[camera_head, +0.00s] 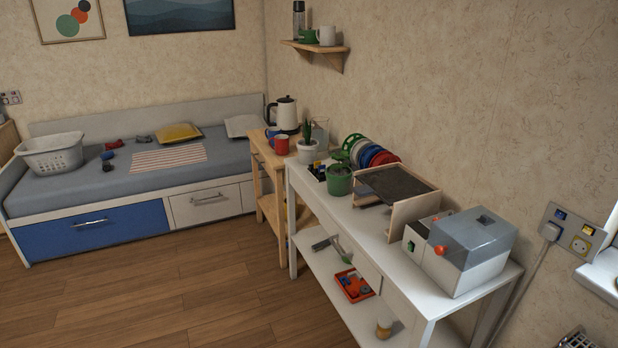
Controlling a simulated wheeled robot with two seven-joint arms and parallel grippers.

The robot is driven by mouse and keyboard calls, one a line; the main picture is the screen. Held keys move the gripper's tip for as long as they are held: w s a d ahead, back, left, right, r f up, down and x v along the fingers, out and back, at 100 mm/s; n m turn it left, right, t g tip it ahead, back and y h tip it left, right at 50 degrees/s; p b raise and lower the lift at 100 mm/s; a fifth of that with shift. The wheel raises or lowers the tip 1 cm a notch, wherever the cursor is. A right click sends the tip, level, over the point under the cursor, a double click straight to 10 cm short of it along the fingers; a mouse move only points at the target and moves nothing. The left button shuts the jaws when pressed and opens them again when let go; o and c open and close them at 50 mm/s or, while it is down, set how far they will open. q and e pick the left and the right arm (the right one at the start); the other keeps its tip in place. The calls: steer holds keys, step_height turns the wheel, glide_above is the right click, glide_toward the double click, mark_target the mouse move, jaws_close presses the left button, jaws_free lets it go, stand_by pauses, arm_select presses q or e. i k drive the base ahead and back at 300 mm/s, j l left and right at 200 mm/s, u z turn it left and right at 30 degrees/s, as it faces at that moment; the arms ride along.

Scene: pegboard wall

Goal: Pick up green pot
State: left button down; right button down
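A green pot (339,185) with a small leafy plant (341,162) stands upright near the far left end of the white table's top. A white pot (307,153) with a cactus-like plant stands just behind it. Neither of my grippers shows in the head view, and nothing is seen touching the green pot.
The white table (348,217) also holds coloured discs (372,155), a wooden rack (407,217) and a white machine (462,252). A wooden stand (268,172) with a kettle (287,113) adjoins its far end. The wooden floor (200,300) in front is clear.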

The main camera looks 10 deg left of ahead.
mark_target(339, 175)
steer(key=i+j+z, duration=0.1)
steer(key=z, duration=0.3)
steer(key=i+j+z, duration=0.1)
steer(key=z, duration=0.3)
steer(key=i+j+z, duration=0.1)
steer(key=z, duration=0.3)
steer(key=i+j+z, duration=0.2)
steer(key=j, duration=0.4)
steer(key=j+z, duration=0.25)
steer(key=j, duration=0.3)
steer(key=i+j+z, duration=0.2)
steer(key=j, duration=1.3)
